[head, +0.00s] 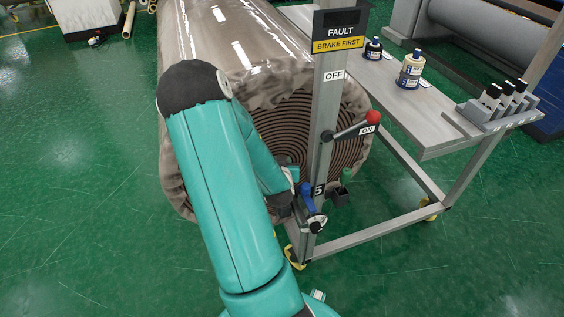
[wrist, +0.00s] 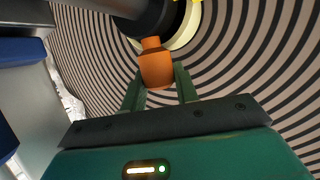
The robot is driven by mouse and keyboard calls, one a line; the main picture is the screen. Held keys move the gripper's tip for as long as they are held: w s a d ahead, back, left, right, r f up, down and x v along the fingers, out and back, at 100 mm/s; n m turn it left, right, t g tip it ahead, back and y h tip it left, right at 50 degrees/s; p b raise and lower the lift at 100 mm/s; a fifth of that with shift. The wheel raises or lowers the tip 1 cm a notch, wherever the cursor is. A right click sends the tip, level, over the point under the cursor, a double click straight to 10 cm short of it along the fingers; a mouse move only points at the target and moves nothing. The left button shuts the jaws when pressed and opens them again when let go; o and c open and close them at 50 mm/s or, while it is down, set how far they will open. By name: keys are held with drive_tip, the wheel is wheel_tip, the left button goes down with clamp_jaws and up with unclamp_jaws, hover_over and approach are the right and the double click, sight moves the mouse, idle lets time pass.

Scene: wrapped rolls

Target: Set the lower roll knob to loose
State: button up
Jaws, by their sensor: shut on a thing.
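In the wrist view, an orange knob (wrist: 156,66) projects from a dark hub (wrist: 152,22) with a cream ring, in front of the roll's spiral end. My gripper (wrist: 160,74) has its two green fingers on either side of the orange knob and is shut on it. The wrapped roll (head: 282,130) lies with its spiral end towards the metal post in the head view. My teal arm covers part of that end, and the orange knob cannot be made out there. I see no readable setting mark beside the knob.
A blue handle (head: 306,193) and a dial (head: 317,223) sit low, close to my arm.

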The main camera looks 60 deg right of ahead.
drive_tip(key=shift+n+t+y, duration=0.3)
drive_tip(key=shift+n+t, duration=0.3)
drive_tip(key=shift+t, duration=0.1)
drive_tip(key=o, duration=1)
drive_tip(key=shift+a+r, duration=0.1)
